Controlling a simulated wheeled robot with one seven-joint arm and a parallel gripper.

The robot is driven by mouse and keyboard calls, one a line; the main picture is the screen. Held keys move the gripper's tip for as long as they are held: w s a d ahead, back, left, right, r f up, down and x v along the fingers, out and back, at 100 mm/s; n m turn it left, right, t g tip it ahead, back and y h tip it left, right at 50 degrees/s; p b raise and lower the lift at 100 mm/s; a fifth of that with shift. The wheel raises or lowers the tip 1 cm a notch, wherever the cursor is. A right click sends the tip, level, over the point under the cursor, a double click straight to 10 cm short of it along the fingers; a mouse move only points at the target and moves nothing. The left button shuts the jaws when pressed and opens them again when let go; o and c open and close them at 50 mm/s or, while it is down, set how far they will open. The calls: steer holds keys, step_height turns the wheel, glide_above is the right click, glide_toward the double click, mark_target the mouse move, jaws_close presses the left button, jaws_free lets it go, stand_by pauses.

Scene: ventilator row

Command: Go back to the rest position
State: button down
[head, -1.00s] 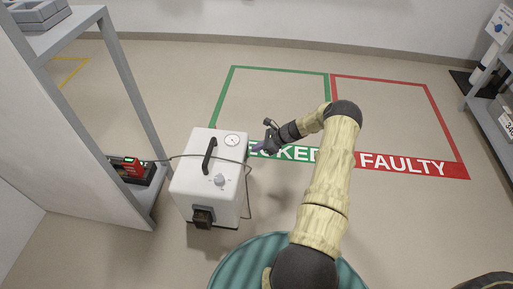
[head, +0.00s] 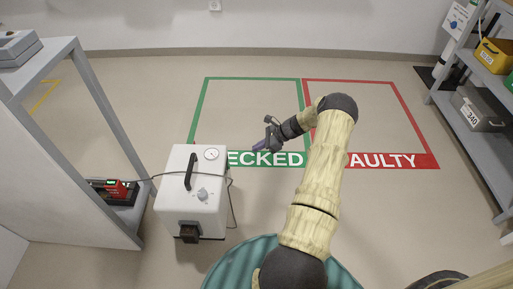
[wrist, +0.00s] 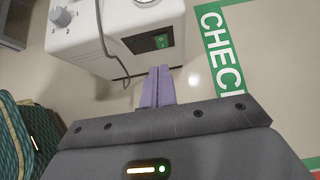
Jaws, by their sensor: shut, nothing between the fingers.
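My gripper (head: 262,145) is shut and empty, held out over the floor just right of the white ventilator (head: 175,215). Its purple fingers (wrist: 159,88) show pressed together in the wrist view, close to the ventilator's lower side in that picture. The ventilator has a black handle, a round gauge and a grey knob on top. In the wrist view its side (wrist: 95,50) shows a lit green switch (wrist: 161,41). My arm reaches forward from the teal base and bends left at the dark elbow.
A green floor box (head: 248,78) marked CHECKED and a red one (head: 420,160) marked FAULTY lie empty ahead. A grey shelf (head: 100,115) with a red device (head: 108,189) stands left, its cable running to the ventilator. Another shelf (head: 460,110) with bins stands right.

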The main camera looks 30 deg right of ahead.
stand_by(0.3)
steer(key=s+a+r+n+g+h+p, duration=0.1)
steer(key=s+a+r+n+g+h, duration=0.1)
steer(key=a+r+n, duration=0.5)
steer(key=s+a+r+n+g+h+p, duration=0.1)
steer(key=s+a+r+n+g+h, duration=0.15)
steer(key=a+r+n, duration=0.5)
steer(key=s+a+r+n+t+h+p, duration=0.1)
steer(key=s+a+r+n+h, duration=0.1)
steer(key=s+a+r+n, duration=0.5)
steer(key=s+a+r+n+t+h+p, duration=0.1)
steer(key=s+a+r+n+h+p, duration=0.15)
steer(key=s+a+r, duration=0.5)
step_height(320, 180, up, 40)
steer(key=s+d+n+y+p, duration=0.1)
steer(key=s+d+p, duration=0.1)
steer(key=p, duration=3.5)
steer(key=shift+s+d, duration=0.2)
steer(key=shift+s, duration=0.2)
steer(key=shift+f+g, duration=0.1)
steer(key=shift+g, duration=0.15)
steer(key=shift+w, duration=0.1)
